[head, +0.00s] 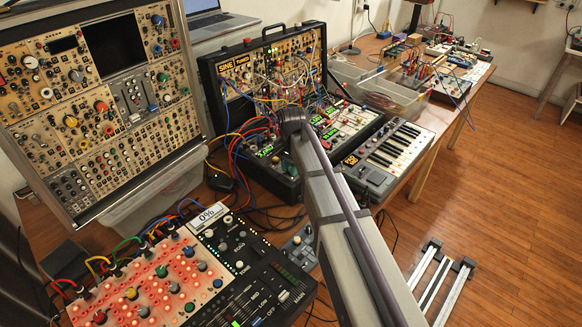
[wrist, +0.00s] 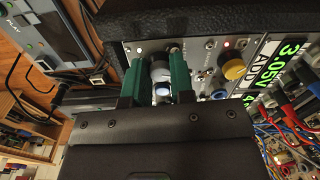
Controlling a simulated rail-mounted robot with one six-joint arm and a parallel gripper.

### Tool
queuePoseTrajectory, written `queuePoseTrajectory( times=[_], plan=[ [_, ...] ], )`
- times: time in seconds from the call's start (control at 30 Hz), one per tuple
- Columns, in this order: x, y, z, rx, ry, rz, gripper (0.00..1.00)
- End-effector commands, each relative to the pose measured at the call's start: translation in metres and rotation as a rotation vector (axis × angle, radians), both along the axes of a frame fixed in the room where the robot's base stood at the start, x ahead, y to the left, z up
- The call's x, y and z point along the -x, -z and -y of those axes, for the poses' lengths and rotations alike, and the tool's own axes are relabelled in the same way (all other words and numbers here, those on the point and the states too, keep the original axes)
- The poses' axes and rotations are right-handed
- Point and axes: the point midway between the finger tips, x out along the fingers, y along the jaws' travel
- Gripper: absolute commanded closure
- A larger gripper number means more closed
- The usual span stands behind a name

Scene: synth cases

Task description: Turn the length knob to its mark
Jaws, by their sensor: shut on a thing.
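In the wrist view my gripper (wrist: 158,64) has its two green fingers on either side of a grey knob (wrist: 161,74) on a pale module panel (wrist: 203,58). The fingers are closed on this knob. I cannot read a label naming it the length knob, and its mark is not visible. In the head view my arm reaches up to the open synth case (head: 266,50); the gripper is hidden there behind my arm.
In the wrist view a yellow knob (wrist: 234,68) and a green-lit display (wrist: 288,55) reading 3.05V sit to the right, with patch cables beyond. In the head view a small keyboard (head: 395,150), a mixer (head: 240,265) and a tall module rack (head: 95,100) surround the case.

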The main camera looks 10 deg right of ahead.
Motion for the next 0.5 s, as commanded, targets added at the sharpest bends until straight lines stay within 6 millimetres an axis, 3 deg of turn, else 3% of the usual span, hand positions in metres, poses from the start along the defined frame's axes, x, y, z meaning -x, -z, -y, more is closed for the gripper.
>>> queuePoseTrajectory(
  times=[0.33,0.37,0.5],
  plan=[
    [0.0001,0.0001,0.0002,0.0,-0.078,0.0,1.0],
    [0.0001,0.0001,0.0002,0.0,-0.078,0.0,0.77],
    [0.0001,0.0001,0.0002,0.0,-0.077,0.0,0.67]
  ],
)
